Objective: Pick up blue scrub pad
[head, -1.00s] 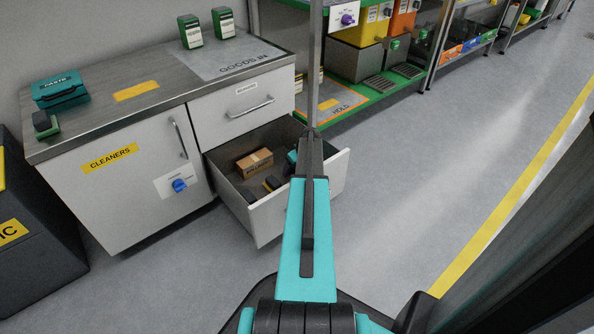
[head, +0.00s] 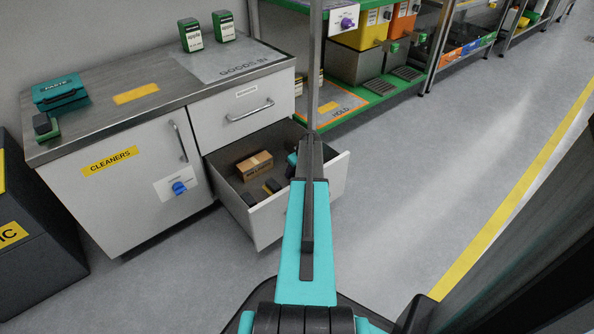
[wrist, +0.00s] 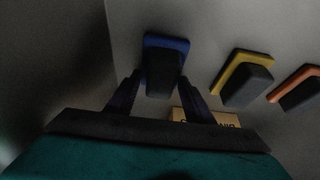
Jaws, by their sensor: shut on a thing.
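The blue scrub pad (wrist: 163,68), a blue layer with a dark block on it, is between the fingers of my gripper (wrist: 159,82) in the wrist view. The fingers are shut on the dark block, one on each side. In the head view my gripper (head: 292,160) is low inside the open drawer (head: 270,220), partly behind my arm. The blue pad cannot be made out there. I cannot tell whether the pad is clear of the drawer floor.
A yellow pad (wrist: 243,78) and an orange pad (wrist: 296,88) lie to the right in the wrist view. A cardboard box (head: 255,165) is also in the drawer. The drawer walls surround my gripper. The counter (head: 150,110) stands above left; the floor to the right is clear.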

